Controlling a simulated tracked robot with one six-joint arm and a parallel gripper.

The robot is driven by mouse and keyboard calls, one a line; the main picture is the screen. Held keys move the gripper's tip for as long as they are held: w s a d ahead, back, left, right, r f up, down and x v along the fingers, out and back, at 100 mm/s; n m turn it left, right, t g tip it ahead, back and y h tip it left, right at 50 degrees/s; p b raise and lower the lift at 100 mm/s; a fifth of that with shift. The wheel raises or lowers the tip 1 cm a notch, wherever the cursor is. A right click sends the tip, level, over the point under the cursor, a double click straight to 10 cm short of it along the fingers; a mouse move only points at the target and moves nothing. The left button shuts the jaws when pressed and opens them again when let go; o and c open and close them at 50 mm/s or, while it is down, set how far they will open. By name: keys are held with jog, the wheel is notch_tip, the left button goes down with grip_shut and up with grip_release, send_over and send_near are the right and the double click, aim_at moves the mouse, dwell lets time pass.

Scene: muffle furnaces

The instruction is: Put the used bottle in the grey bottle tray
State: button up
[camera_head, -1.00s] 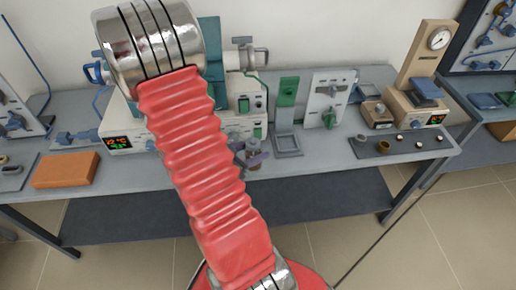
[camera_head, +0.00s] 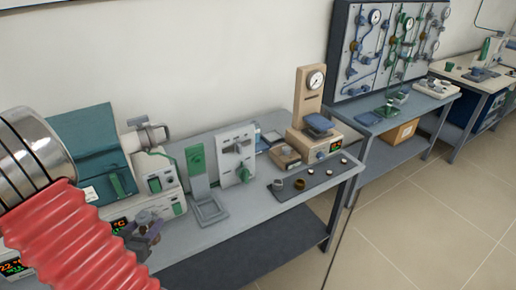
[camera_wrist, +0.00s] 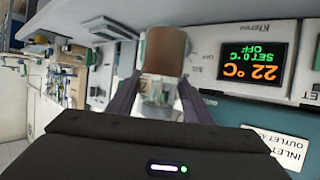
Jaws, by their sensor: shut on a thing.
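My gripper (camera_head: 146,234), with dark purple fingers, is shut on a small bottle (camera_head: 148,219), partly hidden by the fingers. In the wrist view the bottle (camera_wrist: 164,55) shows a brown part and a clear, greyish part between the fingers (camera_wrist: 160,100). It is held in front of the furnace unit's front panel. A flat dark grey tray (camera_head: 313,183) lies at the right end of the bench, with several small round items on it; I cannot tell for certain that it is the bottle tray.
The furnace unit (camera_head: 160,183) stands at the left. A green-backed grey stand (camera_head: 207,206), a white panel (camera_head: 236,155) and a beige gauge device (camera_head: 310,140) stand along the bench. Bare bench top (camera_head: 245,210) lies in front. A second bench stands further right.

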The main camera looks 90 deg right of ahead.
jog(key=w+a+r+n+t+y, duration=0.25)
jog(key=w+a+n+t, duration=0.25)
jog(key=w, duration=0.7)
jog(key=w+a+r+n+t+y, duration=0.1)
jog(key=w+a+r+n+t, duration=0.35)
jog(key=w, duration=0.75)
jog(key=w+a+r+n+t+y, duration=0.1)
jog(key=w+a+n+y, duration=0.3)
jog(key=a, duration=0.7)
jog(key=w+a+r+n+t+y, duration=0.1)
jog(key=w+a+n+t+y, duration=0.3)
jog(key=a, duration=0.7)
jog(key=shift+w+a+r+n+y, duration=0.4)
jog(key=shift+w+n+y, duration=0.35)
jog(key=shift+w+y, duration=0.25)
jog(key=shift+s, duration=0.15)
